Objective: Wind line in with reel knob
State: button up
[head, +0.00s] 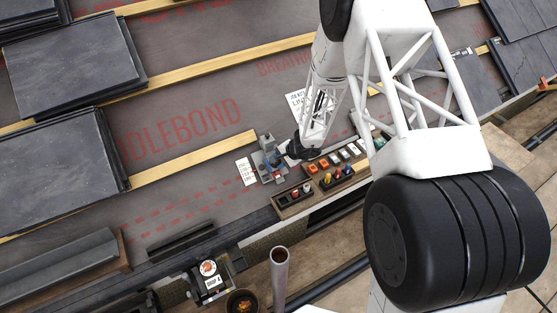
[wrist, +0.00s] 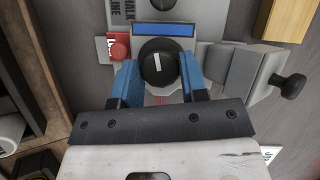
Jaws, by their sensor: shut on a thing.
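A grey device (wrist: 205,30) lettered in part "LINE" fills the top of the wrist view. On its face is a round black knob (wrist: 159,64) with a white pointer mark. My gripper (wrist: 159,82) has its two blue fingers on either side of this knob and is shut on it. A second black knob (wrist: 290,85) sticks out from a grey block at the device's right side. In the head view, the device (head: 268,162) stands on the roof, and my dark gripper (head: 302,149) is at its right. I cannot make out the fingers or knob there.
A blue strip (wrist: 163,30) and a red button (wrist: 120,48) are close to my fingers. Trays of small coloured parts (head: 335,170) lie to the right of the device. A wooden batten (head: 195,157) runs up to its left. Slates (head: 60,165) lie further left.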

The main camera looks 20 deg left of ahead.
jog(key=m+t+y, duration=0.1)
jog(key=m, duration=0.3)
jog(key=shift+d+f+m, duration=0.1)
jog(key=shift+m, duration=0.2)
jog(key=m+t, duration=0.1)
jog(key=m, duration=0.2)
jog(key=m+t+y, duration=0.1)
jog(key=m, duration=0.1)
jog(key=shift+s+m+t, duration=0.2)
jog(key=shift+m+t, duration=0.1)
jog(key=shift+m, duration=0.1)
jog(key=m+t, duration=0.2)
jog(key=m, duration=0.4)
jog(key=shift+s+f, duration=0.1)
jog(key=shift+s, duration=0.05)
jog(key=m+t+h, duration=0.1)
jog(key=m+t, duration=0.1)
jog(key=m, duration=0.2)
jog(key=shift+m, duration=0.4)
jog(key=o, duration=0.9)
jog(key=shift+s, duration=0.1)
